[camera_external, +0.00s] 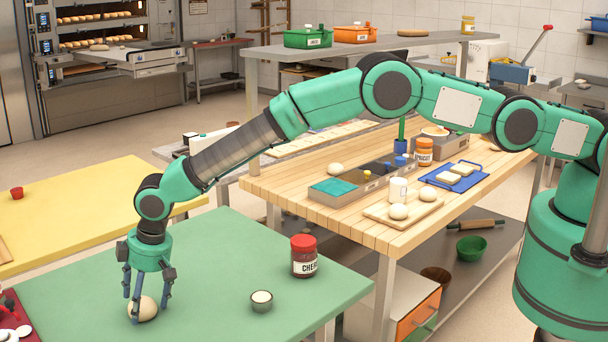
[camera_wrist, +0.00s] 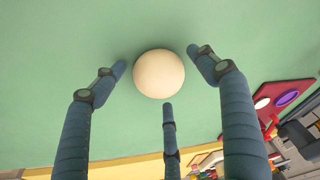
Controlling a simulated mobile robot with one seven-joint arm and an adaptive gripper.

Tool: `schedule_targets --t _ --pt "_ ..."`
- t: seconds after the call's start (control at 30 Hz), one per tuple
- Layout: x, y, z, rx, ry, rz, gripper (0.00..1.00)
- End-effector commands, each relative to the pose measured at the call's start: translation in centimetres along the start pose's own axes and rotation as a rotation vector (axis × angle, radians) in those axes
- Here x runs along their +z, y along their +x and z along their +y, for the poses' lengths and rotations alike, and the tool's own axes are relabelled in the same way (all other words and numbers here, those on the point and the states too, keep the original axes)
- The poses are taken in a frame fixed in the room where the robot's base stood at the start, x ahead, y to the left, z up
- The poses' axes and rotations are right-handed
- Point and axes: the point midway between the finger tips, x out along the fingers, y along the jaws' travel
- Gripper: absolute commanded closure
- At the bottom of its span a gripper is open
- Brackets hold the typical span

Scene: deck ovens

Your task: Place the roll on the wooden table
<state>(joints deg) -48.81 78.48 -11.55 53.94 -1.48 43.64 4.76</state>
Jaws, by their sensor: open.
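A round, pale roll (camera_external: 143,308) lies on the green table (camera_external: 215,262) at the lower left of the external view. My gripper (camera_external: 146,300) points down over it, with its fingers spread around the roll. In the wrist view the roll (camera_wrist: 159,74) sits between the open fingertips (camera_wrist: 160,80), with visible gaps to the two side fingers; the third finger ends just below it. The wooden table (camera_external: 340,215) stands to the right, behind the green table.
A red-lidded jar (camera_external: 304,256) and a small metal cup (camera_external: 261,301) stand on the green table right of my gripper. The wooden table also holds a white mug (camera_external: 398,190), an orange-lidded jar (camera_external: 424,151) and a blue tray (camera_external: 456,178). Its near left corner has bare wood.

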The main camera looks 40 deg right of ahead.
Motion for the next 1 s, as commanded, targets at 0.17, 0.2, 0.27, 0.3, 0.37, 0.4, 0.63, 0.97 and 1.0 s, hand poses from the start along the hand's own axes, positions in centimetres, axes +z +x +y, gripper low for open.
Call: schedule_targets --t 0.17,0.2,0.27,0.3,0.37,0.4,0.63,0.97,1.0 --pt "0.01 0.00 0.00 0.000 0.000 0.000 0.27" --pt "0.01 0.00 0.00 0.000 0.000 0.000 0.27" --pt "0.01 0.00 0.00 0.000 0.000 0.000 0.27" --pt "0.01 0.00 0.00 0.000 0.000 0.000 0.27" --pt "0.01 0.00 0.00 0.000 0.000 0.000 0.31" --pt "0.01 0.00 0.00 0.000 0.000 0.000 0.39" --pt "0.02 0.01 0.00 0.000 0.000 0.000 0.71" --pt "-0.01 -0.08 -0.01 0.000 0.000 0.000 0.75" --pt "-0.04 -0.15 -0.01 0.000 0.000 0.000 0.75"
